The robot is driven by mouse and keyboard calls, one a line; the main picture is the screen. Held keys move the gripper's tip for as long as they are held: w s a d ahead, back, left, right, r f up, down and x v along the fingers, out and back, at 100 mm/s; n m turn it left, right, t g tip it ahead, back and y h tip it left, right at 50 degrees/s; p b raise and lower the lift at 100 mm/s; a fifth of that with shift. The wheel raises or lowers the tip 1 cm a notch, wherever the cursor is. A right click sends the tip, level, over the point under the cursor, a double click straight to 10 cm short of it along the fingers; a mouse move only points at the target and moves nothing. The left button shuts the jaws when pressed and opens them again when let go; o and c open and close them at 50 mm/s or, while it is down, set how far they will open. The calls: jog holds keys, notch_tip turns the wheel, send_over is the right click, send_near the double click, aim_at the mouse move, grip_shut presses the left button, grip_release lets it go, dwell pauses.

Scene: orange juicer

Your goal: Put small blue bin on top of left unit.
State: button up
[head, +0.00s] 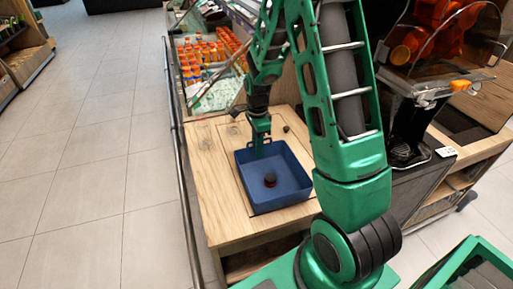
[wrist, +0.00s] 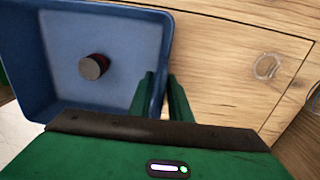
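The small blue bin (head: 274,186) is a square open tray over the wooden top of a low unit (head: 213,187). A dark round object with a reddish side (head: 270,179) sits inside it. My gripper (head: 261,150) points down at the bin's far rim. In the wrist view the bin (wrist: 120,35) fills the upper left, and my gripper (wrist: 162,88) has one finger inside the bin and one outside. The bin's wall is between the close-set fingers, which look shut on it. Whether the bin's underside touches the wood cannot be seen.
Shelves of orange bottles (head: 205,55) stand behind the unit. A juicer machine (head: 430,45) stands at the right above a dark cabinet. A metal rail (head: 183,165) runs along the unit's left side. Open tiled floor (head: 90,150) lies left.

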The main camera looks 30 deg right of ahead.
jog(key=shift+o, duration=0.2)
jog(key=shift+r, duration=0.1)
jog(key=r, duration=1.2)
jog(key=shift+w, duration=0.2)
jog(key=shift+s+d+r, duration=0.15)
jog(key=shift+s+r, duration=0.1)
jog(key=s+d+r+n, duration=0.1)
jog(key=s+n, duration=0.3)
jog(key=s, duration=0.6)
jog(key=s+d+r+n, duration=0.1)
jog(key=s+r+n, duration=0.2)
jog(key=s, duration=0.7)
jog(key=s+d+r+n, duration=0.1)
jog(key=s+r+n, duration=0.1)
jog(key=s+n, duration=0.4)
jog(key=shift+s+r+n, duration=0.4)
jog(key=shift+s, duration=1.8)
